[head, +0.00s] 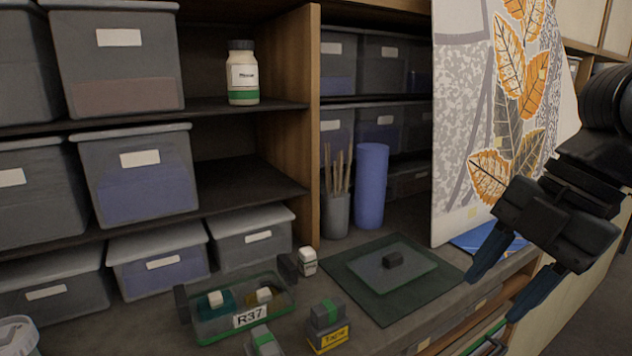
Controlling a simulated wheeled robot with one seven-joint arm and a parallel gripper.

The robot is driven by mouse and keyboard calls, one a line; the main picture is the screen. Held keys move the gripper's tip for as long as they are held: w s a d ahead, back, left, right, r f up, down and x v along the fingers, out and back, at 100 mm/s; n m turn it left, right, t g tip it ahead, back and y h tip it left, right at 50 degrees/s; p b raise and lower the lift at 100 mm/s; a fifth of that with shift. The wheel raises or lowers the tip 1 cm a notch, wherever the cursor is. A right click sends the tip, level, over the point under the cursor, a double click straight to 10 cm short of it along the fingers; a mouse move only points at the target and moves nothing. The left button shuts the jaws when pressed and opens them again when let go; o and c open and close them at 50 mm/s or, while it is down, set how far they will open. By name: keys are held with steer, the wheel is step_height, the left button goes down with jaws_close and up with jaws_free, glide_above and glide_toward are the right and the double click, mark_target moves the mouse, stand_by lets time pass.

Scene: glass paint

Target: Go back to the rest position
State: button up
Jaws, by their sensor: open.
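My gripper (504,284) hangs at the right side of the head view, its two dark blue fingers spread apart and pointing down and left. Nothing shows between the fingers. It is in front of the tall panel with orange leaves (508,110) and near the worktop's front edge. The rest of my arm runs up and out of view at the right edge.
The worktop (400,335) holds a tray labelled R37 (206,326), a yellow-labelled block (328,338), a dark green mat (385,308), a blue cylinder (371,185) and a brush cup (335,215). Shelves with grey bins (140,185) and a green-banded bottle (242,75) stand behind.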

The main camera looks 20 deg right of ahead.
steer(key=w+a+r+m+t+y, duration=0.4)
steer(key=w+a+t+y, duration=0.1)
steer(key=a, duration=0.3)
steer(key=w+a+r+m+t+y, duration=0.4)
steer(key=w+a+t, duration=0.2)
steer(key=a, duration=0.3)
steer(key=s+d+f+m+t+h, duration=0.2)
steer(key=s+f+m+h, duration=0.5)
steer(key=f, duration=0.3)
steer(key=s+d+f+m+t+h, duration=0.1)
steer(key=s+f+m+t+h, duration=0.1)
steer(key=s+f+m+h, duration=0.6)
steer(key=s+d+f+n+g+y, duration=0.1)
steer(key=s+f, duration=0.3)
steer(key=s, duration=0.6)
steer(key=s+d+f+n+g+y, duration=0.1)
steer(key=s+d+f, duration=0.3)
steer(key=s, duration=0.6)
steer(key=shift+s+d+n, duration=0.2)
steer(key=shift+s+n, duration=0.05)
steer(key=shift+n, duration=0.25)
